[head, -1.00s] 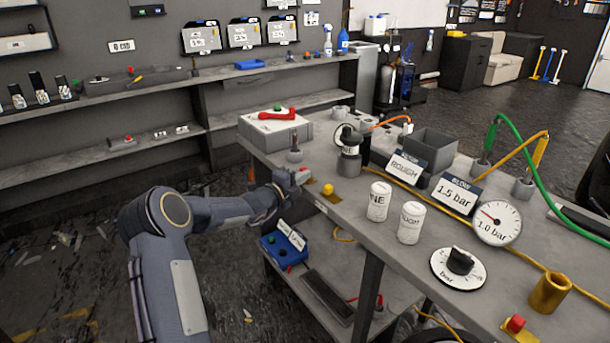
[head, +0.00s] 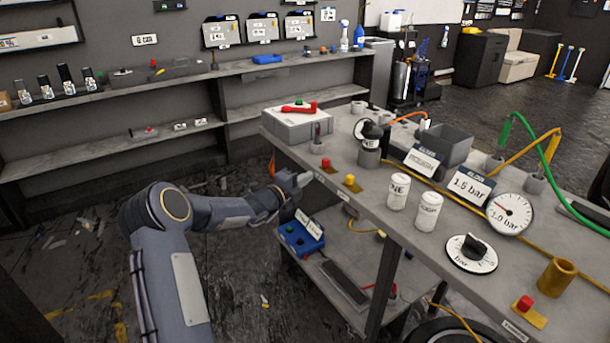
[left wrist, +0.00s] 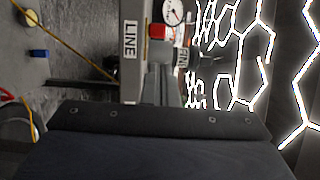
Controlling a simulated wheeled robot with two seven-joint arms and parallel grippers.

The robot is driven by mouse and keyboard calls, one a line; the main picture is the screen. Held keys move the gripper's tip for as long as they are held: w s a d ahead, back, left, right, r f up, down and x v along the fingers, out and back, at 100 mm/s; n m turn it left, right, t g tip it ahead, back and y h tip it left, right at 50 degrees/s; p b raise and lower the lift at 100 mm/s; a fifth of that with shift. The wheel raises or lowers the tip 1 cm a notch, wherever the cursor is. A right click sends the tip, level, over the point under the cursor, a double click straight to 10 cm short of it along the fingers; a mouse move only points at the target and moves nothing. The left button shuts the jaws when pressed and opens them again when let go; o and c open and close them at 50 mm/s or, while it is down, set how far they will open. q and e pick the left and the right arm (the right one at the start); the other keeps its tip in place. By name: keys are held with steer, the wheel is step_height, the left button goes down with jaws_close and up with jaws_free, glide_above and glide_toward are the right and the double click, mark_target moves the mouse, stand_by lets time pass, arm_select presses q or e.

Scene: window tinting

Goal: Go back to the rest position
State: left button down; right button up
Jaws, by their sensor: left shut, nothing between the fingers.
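My left arm comes in from the lower left of the head view. Its gripper (head: 303,180) is shut and empty, beside the near left edge of the grey workbench (head: 375,213). It appears just short of a yellow button (head: 350,179) on the bench edge; I cannot tell whether it touches the bench. In the left wrist view, a pale edge strip labelled LINE (left wrist: 131,50) stands close by, with a round gauge (left wrist: 173,12) beyond. My right gripper is not in view.
The bench carries two white canisters (head: 398,192), a gauge (head: 510,213), a black dial (head: 472,252) and a box with a red handle (head: 298,123). A blue button box (head: 301,237) sits on the lower shelf. Open floor (head: 235,290) lies left of the bench.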

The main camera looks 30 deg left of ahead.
arm_select(q)
steer(key=shift+s+f, duration=0.1)
steer(key=shift+s, duration=0.35)
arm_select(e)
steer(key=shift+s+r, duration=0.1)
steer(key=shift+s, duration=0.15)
